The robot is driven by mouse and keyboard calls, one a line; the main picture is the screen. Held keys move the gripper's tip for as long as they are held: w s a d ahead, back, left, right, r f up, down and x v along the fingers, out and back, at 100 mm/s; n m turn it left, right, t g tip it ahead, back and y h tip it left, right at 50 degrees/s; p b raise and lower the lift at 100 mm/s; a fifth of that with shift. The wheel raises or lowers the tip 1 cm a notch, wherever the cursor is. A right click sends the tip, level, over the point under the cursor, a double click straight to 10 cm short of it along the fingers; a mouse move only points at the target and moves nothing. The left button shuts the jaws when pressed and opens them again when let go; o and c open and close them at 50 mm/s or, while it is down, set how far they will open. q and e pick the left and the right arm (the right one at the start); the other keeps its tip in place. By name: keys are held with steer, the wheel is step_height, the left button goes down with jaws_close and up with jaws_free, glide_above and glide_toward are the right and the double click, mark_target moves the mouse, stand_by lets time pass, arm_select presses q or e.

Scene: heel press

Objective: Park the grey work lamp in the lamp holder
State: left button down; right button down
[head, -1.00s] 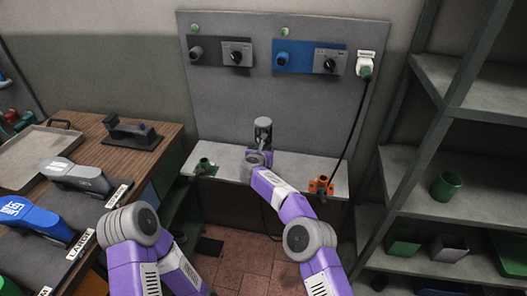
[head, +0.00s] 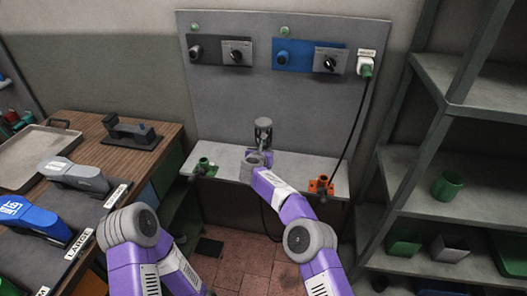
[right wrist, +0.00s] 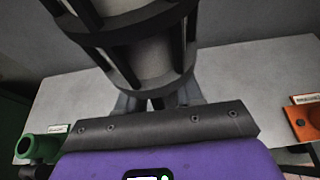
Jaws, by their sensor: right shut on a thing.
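The grey work lamp (head: 263,127) stands about upright above the back bench, with a dark cage around its body. It fills the top middle of the right wrist view (right wrist: 150,60). My right gripper (right wrist: 157,101) is shut on the lamp's lower part; the fingertips are partly hidden by the lamp. A green holder (head: 204,167) is on the bench left of the lamp, and an orange holder (head: 321,185) is to its right. Both look empty. Their labels are too small to read, so I cannot tell which is the lamp holder. My left gripper is out of view.
The grey bench (head: 228,166) is clear between the two holders. A black cable hangs from a white plug (head: 365,64) on the back panel down past the orange holder. A shelf rack (head: 470,95) stands right, a wooden table (head: 165,133) left.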

steer(key=shift+f+b, duration=1.05)
steer(key=shift+f, duration=0.15)
steer(key=c, duration=0.7)
jaws_free()
steer(key=shift+o, duration=0.3)
steer(key=shift+f, duration=0.1)
steer(key=shift+s, duration=0.15)
steer(key=shift+v, duration=0.9)
steer(key=v, duration=0.5)
steer(key=shift+s+a+r, duration=0.1)
steer(key=shift+s+r, duration=0.15)
